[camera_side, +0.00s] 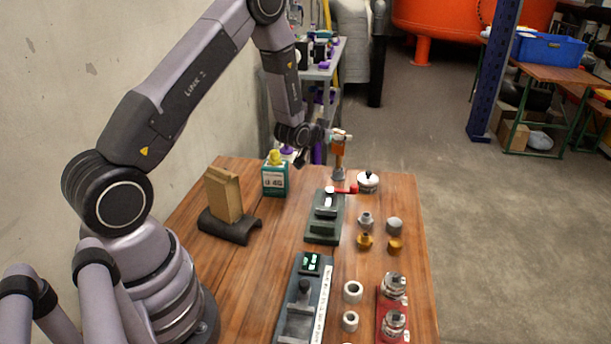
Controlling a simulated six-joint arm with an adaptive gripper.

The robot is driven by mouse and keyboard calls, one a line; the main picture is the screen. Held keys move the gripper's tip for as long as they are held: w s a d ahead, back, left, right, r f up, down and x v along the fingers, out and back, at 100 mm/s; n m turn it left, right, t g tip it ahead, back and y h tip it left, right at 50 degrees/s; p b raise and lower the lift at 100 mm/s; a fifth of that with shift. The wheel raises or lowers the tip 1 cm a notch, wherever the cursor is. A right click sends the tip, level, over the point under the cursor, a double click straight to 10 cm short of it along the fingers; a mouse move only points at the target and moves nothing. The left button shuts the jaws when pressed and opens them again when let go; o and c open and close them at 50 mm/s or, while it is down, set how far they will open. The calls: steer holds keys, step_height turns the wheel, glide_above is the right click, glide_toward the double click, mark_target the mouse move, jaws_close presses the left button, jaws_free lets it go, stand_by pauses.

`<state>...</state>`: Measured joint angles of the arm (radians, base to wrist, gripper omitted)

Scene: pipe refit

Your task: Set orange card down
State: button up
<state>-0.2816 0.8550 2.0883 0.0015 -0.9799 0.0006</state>
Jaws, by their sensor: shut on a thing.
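The table (270,300) holds a green-and-white box (275,178), a wooden block on a dark saddle (224,196), a green fixture (325,220) with a red handle, a white-lidded pot (368,181), several fittings, a grey vise-like device (302,300) and a red tray (391,308).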

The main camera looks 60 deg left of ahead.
steer(key=d+m+g+h, duration=0.3)
steer(key=d+m+h, duration=0.8)
steer(key=h, duration=0.2)
steer(key=s+d+f+m+g+h, duration=0.1)
steer(key=s+f+m+g+h, duration=0.15)
steer(key=s+m+g, duration=0.25)
steer(key=shift+m+h, duration=0.3)
steer(key=shift+h, duration=0.05)
steer(key=w+f, duration=0.3)
steer(key=w, duration=0.1)
steer(key=w+f, duration=0.3)
steer(key=w, duration=0.2)
steer(key=w+a+f, duration=0.1)
steer(key=w+f, duration=0.2)
steer(key=w, duration=0.1)
steer(key=shift+w, duration=0.25)
steer(key=shift+w+f, duration=0.15)
steer(key=shift+f, duration=1.55)
steer(key=shift+f, duration=0.1)
